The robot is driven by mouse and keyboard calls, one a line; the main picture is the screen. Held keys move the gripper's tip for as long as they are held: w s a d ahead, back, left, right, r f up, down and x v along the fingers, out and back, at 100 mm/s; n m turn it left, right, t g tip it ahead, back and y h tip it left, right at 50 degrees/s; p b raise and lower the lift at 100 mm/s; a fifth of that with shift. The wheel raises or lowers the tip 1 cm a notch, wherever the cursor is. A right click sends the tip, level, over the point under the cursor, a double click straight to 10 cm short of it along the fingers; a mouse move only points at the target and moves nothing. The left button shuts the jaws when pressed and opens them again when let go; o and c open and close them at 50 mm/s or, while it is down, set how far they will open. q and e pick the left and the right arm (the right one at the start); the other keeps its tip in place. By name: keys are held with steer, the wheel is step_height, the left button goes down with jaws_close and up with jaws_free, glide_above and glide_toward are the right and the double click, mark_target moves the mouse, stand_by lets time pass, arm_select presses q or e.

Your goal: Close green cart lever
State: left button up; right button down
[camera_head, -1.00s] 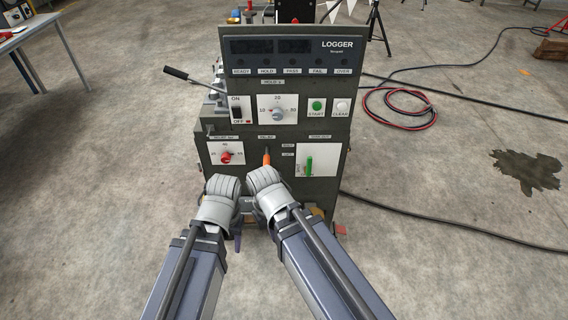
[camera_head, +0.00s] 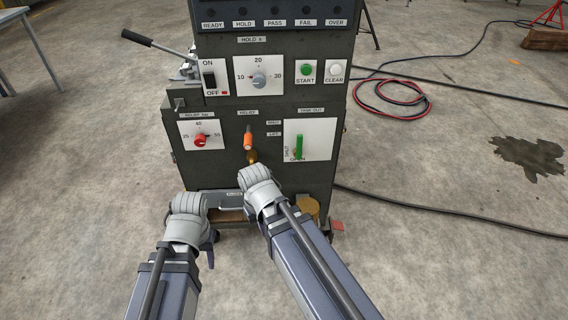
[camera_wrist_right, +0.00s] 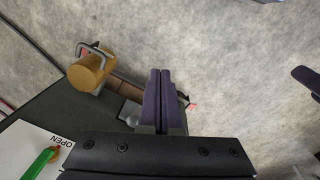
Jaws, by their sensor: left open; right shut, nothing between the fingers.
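The green lever (camera_head: 299,147) stands about upright on a white panel (camera_head: 322,140) at the cart's right front. SHUT is printed left of it and OPEN below it. In the right wrist view the lever (camera_wrist_right: 40,163) is at the lower left, partly cut off. My right gripper (camera_wrist_right: 157,98) is shut and empty, below the panel and apart from the lever. In the head view its fingers are hidden behind my right wrist. My left gripper (camera_head: 211,248) is open and empty, low at the cart's left front, well away from the lever.
An orange handle (camera_head: 248,140) and a red knob (camera_head: 200,141) sit left of the lever. A brass-coloured cylinder (camera_wrist_right: 88,72) sits low at the cart's right. A black-gripped bar (camera_head: 137,38) sticks out upper left. Cables (camera_head: 400,98) lie on the floor at right.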

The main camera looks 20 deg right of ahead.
steer(key=w+d+f+t+h+b, duration=0.1)
steer(key=w+d+f+h+b, duration=0.1)
steer(key=w+d+f+b, duration=0.3)
steer(key=w+d+f+t+h+b, duration=0.1)
steer(key=w+d+f+h+b, duration=0.2)
steer(key=f+b, duration=0.4)
arm_select(q)
step_height(320, 180, down, 15)
steer(key=shift+b, duration=0.35)
arm_select(e)
steer(key=w+r+n+t+h, duration=0.1)
steer(key=w+r+t+h, duration=0.1)
steer(key=r, duration=0.4)
steer(key=w+r+n+t+h, duration=0.1)
steer(key=w+r+t+h, duration=0.1)
steer(key=w+r+h, duration=0.2)
steer(key=w+a+r+n+t+h, duration=0.1)
steer(key=w+r+n+t+h, duration=0.1)
steer(key=r, duration=0.7)
steer(key=shift+w+h, duration=0.9)
steer(key=shift+w, duration=0.35)
arm_select(q)
steer(key=shift+w+d, duration=0.1)
